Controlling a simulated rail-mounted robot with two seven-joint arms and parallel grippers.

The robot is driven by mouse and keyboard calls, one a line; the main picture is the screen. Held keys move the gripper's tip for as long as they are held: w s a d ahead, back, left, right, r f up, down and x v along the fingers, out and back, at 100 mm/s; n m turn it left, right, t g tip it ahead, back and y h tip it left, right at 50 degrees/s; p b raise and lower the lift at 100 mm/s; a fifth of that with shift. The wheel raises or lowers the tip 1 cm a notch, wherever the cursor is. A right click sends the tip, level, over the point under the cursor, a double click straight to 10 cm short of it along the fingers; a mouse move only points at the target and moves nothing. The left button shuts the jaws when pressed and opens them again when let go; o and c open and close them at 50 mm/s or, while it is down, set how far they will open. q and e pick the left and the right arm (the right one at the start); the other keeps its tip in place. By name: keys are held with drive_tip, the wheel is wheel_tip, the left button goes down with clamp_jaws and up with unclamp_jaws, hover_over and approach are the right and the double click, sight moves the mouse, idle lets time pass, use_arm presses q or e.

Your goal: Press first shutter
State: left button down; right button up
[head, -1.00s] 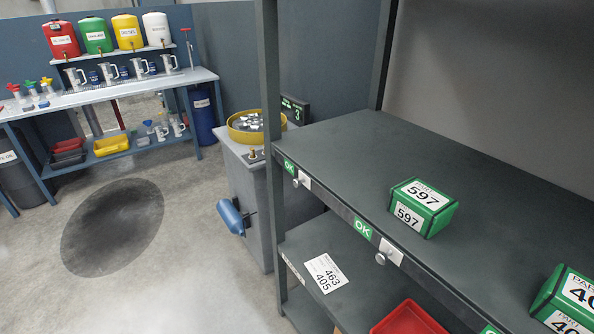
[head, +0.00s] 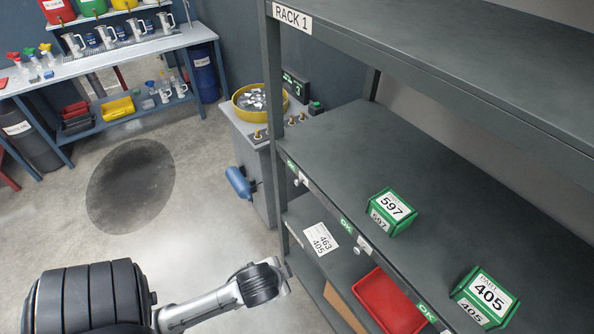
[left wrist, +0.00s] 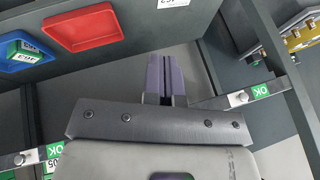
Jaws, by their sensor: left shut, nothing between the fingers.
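The dark rack's upper shelf has a front rail with silver knobs, white plates and green OK labels. The far knob (head: 297,183) is near the rack's corner post; another knob (head: 360,250) is nearer along the rail. The left wrist view shows one knob (left wrist: 238,98) beside an OK label at right and another knob (left wrist: 20,160) at lower left. No part is labelled as a shutter. My left gripper (head: 278,276) is in front of the rack, low and apart from the rail. Its fingers (left wrist: 166,80) are shut and empty. My right gripper is not in view.
Green boxes marked 597 (head: 391,212) and 405 (head: 485,297) sit on the upper shelf. A red tray (head: 385,296) and a paper sheet (head: 320,239) are on the shelf below. A grey cabinet (head: 250,150) with a blue cylinder (head: 240,183) stands behind.

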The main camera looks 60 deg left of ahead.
use_arm(q)
drive_tip(key=w+a+r+m+t+y+p, duration=0.4)
drive_tip(key=w+a+r, duration=0.4)
drive_tip(key=a+r, duration=0.2)
drive_tip(key=r+m+t+y, duration=0.1)
drive_tip(key=t, duration=0.1)
drive_tip(key=shift+a+r+t, duration=0.15)
drive_tip(key=shift+a+t, duration=0.15)
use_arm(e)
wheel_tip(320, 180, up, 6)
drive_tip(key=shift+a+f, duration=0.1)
use_arm(q)
drive_tip(key=shift+w, duration=0.1)
